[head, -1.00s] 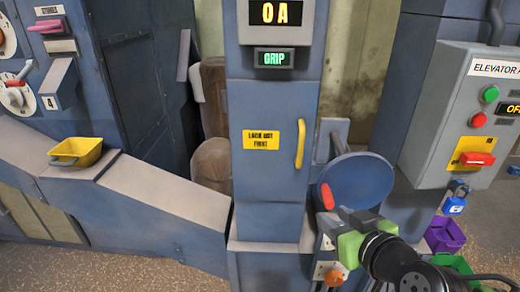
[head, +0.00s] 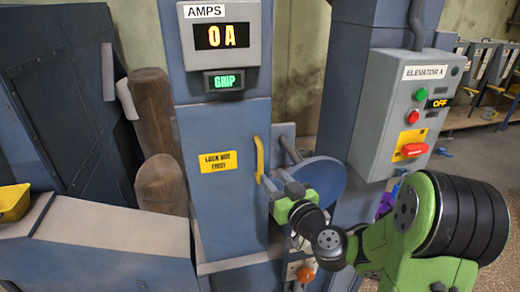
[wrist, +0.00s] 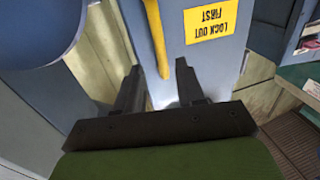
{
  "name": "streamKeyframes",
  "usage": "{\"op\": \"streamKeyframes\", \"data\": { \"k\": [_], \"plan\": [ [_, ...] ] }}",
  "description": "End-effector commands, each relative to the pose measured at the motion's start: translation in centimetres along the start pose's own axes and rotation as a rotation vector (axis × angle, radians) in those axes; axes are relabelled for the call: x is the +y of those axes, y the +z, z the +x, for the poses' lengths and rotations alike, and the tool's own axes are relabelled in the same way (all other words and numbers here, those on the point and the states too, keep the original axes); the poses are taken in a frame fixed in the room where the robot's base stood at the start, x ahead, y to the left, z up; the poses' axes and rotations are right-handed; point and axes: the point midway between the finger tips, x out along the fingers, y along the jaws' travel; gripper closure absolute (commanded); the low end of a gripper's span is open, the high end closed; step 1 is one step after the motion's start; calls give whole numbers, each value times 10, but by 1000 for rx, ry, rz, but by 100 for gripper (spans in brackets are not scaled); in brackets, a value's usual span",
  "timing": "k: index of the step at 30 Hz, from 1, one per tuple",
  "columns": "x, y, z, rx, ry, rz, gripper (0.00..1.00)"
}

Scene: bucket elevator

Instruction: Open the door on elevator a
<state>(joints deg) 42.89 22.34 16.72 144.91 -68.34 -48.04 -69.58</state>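The blue door (head: 222,215) on the elevator column is shut. It bears a yellow "LOCK OUT FIRST" label (head: 218,161) and an upright yellow bar handle (head: 260,158) near its right edge. My gripper (head: 269,187) is at the handle's lower end, in front of the blue disc. In the wrist view my gripper (wrist: 158,70) is open, with the yellow handle (wrist: 155,35) appearing between its two dark fingers. The fingers are not closed on it, and I cannot tell how deep it sits between them. The label also shows in the wrist view (wrist: 211,20).
The grey "ELEVATOR A" box (head: 385,115) at right reads OFF, with a red switch (head: 414,150) on a yellow plate. Above the door, the amps display (head: 222,36) reads 0 A and a green sign (head: 224,82) reads GRIP. A round blue disc (head: 325,180) is right of the handle.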

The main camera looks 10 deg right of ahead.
Motion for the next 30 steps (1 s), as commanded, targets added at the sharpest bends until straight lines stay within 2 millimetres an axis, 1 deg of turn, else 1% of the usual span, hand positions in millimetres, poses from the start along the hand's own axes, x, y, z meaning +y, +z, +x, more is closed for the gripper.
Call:
{"op": "streamKeyframes", "data": {
  "k": [2, 3, 6, 9, 12, 16, 22, 23, 30],
  "plan": [
    [-2, -5, 11, -8, -2, 5, 62],
    [-2, -6, 23, -5, -4, 3, 62],
    [-2, -6, 46, -5, -3, 1, 62],
    [-2, -5, 64, -4, -2, 0, 62],
    [-1, -3, 76, -3, 0, 0, 62],
    [-1, 0, 83, -3, 1, 0, 62],
    [-1, 2, 83, -3, 1, -1, 62],
    [0, 2, 83, -3, 1, -1, 63],
    [0, 1, 83, -3, 1, -1, 100]
  ]
}}
